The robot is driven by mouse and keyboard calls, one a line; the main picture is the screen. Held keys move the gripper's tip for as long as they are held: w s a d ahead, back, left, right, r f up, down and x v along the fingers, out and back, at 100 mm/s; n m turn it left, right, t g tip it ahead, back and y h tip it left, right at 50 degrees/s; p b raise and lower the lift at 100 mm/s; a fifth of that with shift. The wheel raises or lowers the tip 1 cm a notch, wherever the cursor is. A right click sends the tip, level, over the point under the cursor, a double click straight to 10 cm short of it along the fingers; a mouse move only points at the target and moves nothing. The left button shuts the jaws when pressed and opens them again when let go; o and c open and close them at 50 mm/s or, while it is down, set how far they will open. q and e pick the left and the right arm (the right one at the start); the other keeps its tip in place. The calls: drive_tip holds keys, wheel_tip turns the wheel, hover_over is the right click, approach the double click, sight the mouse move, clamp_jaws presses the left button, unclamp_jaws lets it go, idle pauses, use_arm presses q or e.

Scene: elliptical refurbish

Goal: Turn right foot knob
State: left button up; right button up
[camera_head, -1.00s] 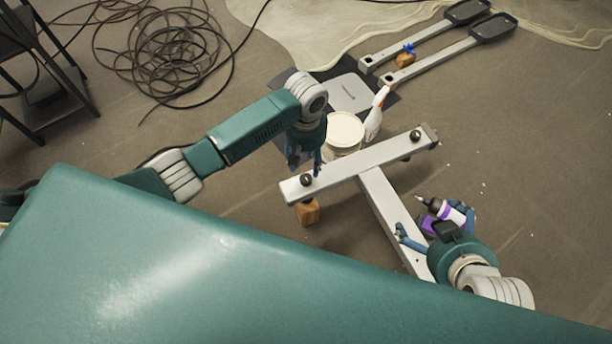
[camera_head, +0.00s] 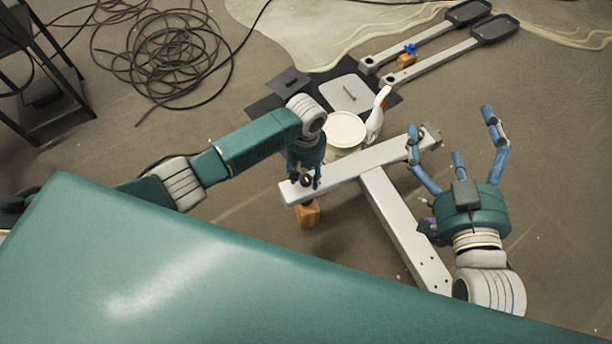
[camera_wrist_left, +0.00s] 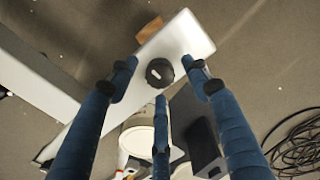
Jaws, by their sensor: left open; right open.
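The T-shaped white metal frame has a crossbar (camera_head: 350,167) and a long leg (camera_head: 405,238). A black foot knob (camera_wrist_left: 160,72) sits on top near the crossbar's end. My left gripper (camera_head: 305,181) is directly over this knob, its open fingers spread around it; contact cannot be told. In the left wrist view the left gripper (camera_wrist_left: 160,78) has the knob between its fingertips. My right gripper (camera_head: 452,132) is open and empty, fingers pointing away over the crossbar's other end. That end's knob is hidden behind a right finger.
A wooden block (camera_head: 308,215) supports the crossbar's left end. A white bucket (camera_head: 345,130) and a spray bottle (camera_head: 376,118) stand close behind the crossbar. Two pedal arms (camera_head: 440,62) lie farther back. Coiled cable (camera_head: 165,55) and a black rack (camera_head: 45,90) are at the left.

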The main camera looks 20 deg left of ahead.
use_arm(q)
drive_tip(key=shift+f, duration=0.2)
use_arm(e)
drive_tip(key=shift+a+r+t, duration=0.1)
drive_tip(key=shift+r+t, duration=0.3)
drive_tip(key=shift+r, duration=0.25)
